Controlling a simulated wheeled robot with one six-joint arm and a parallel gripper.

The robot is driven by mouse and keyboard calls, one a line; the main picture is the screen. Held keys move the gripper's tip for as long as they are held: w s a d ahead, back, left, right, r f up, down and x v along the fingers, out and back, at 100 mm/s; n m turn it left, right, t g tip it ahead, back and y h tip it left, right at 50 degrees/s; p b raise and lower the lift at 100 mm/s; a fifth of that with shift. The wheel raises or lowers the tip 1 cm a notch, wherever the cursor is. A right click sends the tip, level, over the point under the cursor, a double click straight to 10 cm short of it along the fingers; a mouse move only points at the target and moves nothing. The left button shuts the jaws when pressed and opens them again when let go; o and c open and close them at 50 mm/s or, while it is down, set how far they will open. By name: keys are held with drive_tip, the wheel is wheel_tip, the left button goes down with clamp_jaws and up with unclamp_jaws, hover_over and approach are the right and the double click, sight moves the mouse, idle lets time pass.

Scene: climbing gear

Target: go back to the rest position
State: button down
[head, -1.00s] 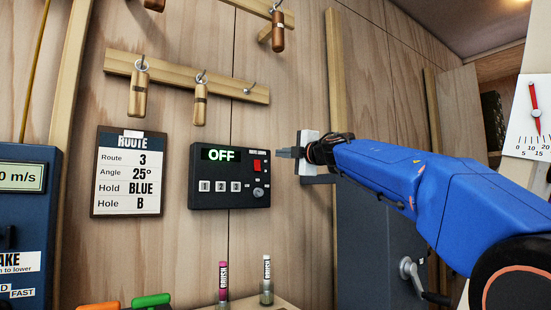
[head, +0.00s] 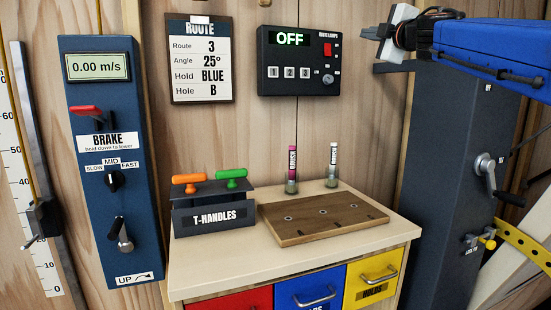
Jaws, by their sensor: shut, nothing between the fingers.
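My gripper (head: 371,32) is at the upper right of the head view, at the end of my blue arm. Its narrow fingers point left, toward the route lamp box, and are shut with nothing between them. It is held in the air, to the right of the dark route lamp box (head: 299,61), whose display reads OFF. A gap of wall shows between the fingertips and the box. The rest of the arm runs out of the picture at the right edge.
A workbench (head: 220,261) below carries a T-handles rack (head: 214,217), a wooden board (head: 320,218) and two brushes. A blue brake panel (head: 106,160) stands left. A dark column with a crank (head: 487,174) stands right, below my arm. The route card (head: 201,60) hangs on the wall.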

drive_tip(key=s+d+f+m+g+h, duration=0.25)
drive_tip(key=s+f+m, duration=0.3)
drive_tip(key=f, duration=0.45)
drive_tip(key=s+d+f+m+g+h, duration=0.2)
drive_tip(key=s+d+f+m+h, duration=0.25)
drive_tip(key=f, duration=0.55)
drive_tip(key=s+d+f+m+g+h, duration=0.2)
drive_tip(key=s+f+m, duration=0.3)
drive_tip(key=s+f, duration=0.4)
drive_tip(key=s+a+f+m+g+y, duration=0.1)
drive_tip(key=s+a+f+g, duration=0.1)
drive_tip(key=s+f, duration=0.5)
drive_tip(key=s+a+f+m+g+y, duration=0.1)
drive_tip(key=s+a+f+g+y, duration=0.1)
drive_tip(key=s+f, duration=0.6)
drive_tip(key=s+a+f+m+g+y, duration=0.1)
drive_tip(key=s+a+f+g, duration=0.3)
drive_tip(key=f, duration=1.4)
drive_tip(key=s, duration=0.4)
drive_tip(key=shift+a+f+y, duration=0.3)
drive_tip(key=shift+a+y, duration=0.1)
drive_tip(key=shift+r+g, duration=0.1)
drive_tip(key=shift+g, duration=0.15)
